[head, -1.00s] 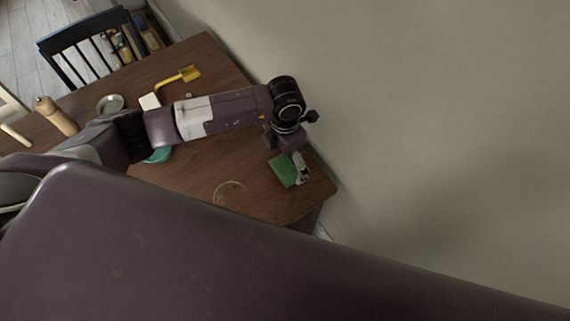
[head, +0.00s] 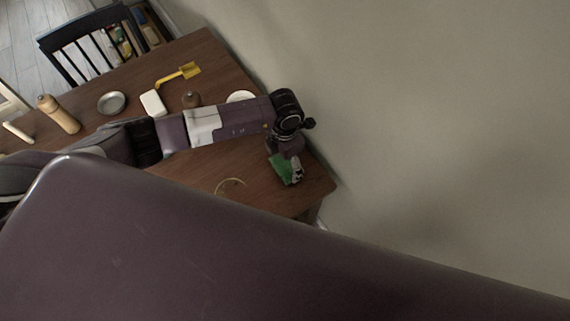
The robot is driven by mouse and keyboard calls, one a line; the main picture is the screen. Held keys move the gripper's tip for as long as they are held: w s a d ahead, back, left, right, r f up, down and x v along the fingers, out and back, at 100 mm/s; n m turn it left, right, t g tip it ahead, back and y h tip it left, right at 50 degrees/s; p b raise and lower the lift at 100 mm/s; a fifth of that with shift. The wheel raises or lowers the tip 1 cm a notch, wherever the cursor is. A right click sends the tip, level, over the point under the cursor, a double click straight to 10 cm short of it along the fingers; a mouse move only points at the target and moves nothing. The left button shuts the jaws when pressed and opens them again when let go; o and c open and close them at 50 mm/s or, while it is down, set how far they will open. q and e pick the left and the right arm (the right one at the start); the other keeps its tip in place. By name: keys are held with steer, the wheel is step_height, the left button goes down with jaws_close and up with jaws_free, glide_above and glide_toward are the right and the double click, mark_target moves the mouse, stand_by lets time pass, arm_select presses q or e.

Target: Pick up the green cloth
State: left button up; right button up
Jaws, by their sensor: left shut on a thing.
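The green cloth (head: 281,167) is at the right end of the brown wooden table (head: 262,196) in the head view. My left gripper (head: 295,175) is over the table's right corner and is shut on the cloth. Part of the cloth is hidden by the gripper and wrist. I cannot tell whether the cloth is clear of the table top. My right gripper is not in view.
A ring-shaped item (head: 230,187) lies near the table's front edge. Behind my arm are a yellow utensil (head: 179,75), a white block (head: 152,103), a metal dish (head: 112,103), a brown round item (head: 191,99), a white plate (head: 241,97) and a wooden mill (head: 59,115). A wall bounds the right.

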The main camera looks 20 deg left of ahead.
mark_target(285, 163)
arm_select(q)
steer(key=shift+w+r, duration=0.1)
steer(key=shift+r, duration=0.35)
step_height(285, 163, up, 19)
steer(key=b, duration=0.4)
